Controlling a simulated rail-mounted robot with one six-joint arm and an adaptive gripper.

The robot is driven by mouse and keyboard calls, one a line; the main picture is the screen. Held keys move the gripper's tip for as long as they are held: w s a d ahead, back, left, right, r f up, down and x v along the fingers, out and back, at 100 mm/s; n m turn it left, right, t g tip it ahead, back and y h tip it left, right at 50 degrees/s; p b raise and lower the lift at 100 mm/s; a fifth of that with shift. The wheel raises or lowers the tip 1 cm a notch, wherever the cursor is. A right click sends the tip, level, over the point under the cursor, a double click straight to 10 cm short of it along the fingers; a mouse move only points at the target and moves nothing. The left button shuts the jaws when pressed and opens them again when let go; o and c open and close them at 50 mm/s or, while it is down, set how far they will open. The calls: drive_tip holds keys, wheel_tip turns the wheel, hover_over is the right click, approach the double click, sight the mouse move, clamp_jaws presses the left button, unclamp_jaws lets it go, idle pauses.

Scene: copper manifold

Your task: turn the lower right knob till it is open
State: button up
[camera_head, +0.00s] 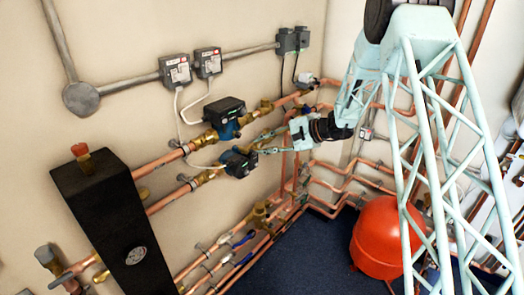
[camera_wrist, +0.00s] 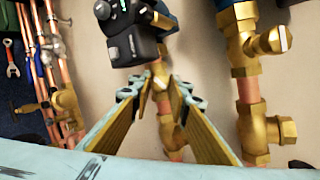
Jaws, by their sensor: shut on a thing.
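The lower right knob (camera_wrist: 158,84) is a small brass part on the lower pipe line beside the lower black pump. In the wrist view, the tips of my gripper (camera_wrist: 157,92) are on either side of it, with the fingers shut on it. In the head view, my gripper (camera_head: 261,144) reaches from the right to the right end of the lower pump (camera_head: 238,163). The fingers and pump largely hide the knob there, and its angle cannot be made out. The brass valve body (camera_wrist: 172,135) shows between the fingers in the wrist view.
The upper pump (camera_head: 225,112) and its brass fittings run close above. Copper pipes with several small valves (camera_head: 240,240) lie below. A black box (camera_head: 108,215) stands at left, and a red tank (camera_head: 378,237) on the floor at right. The blue floor (camera_head: 300,262) has free room.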

drive_tip(key=m+b, duration=0.2)
drive_tip(key=m, duration=0.1)
drive_tip(key=shift+f+m+t, duration=0.2)
drive_tip(key=shift+m+t, duration=0.1)
drive_tip(key=shift+t, duration=0.1)
drive_tip(key=shift+s+m+t+y+b, duration=0.15)
drive_tip(key=shift+m+t+b, duration=0.35)
drive_tip(key=shift+m, duration=0.55)
drive_tip(key=shift+m+t+y+b, duration=0.15)
drive_tip(key=shift+m+t+b, duration=0.3)
drive_tip(key=shift+m, duration=0.6)
drive_tip(key=o, duration=0.8)
drive_tip(key=shift+o, duration=0.2)
drive_tip(key=shift+r, duration=0.1)
drive_tip(key=v, duration=0.8)
drive_tip(key=shift+r, duration=0.1)
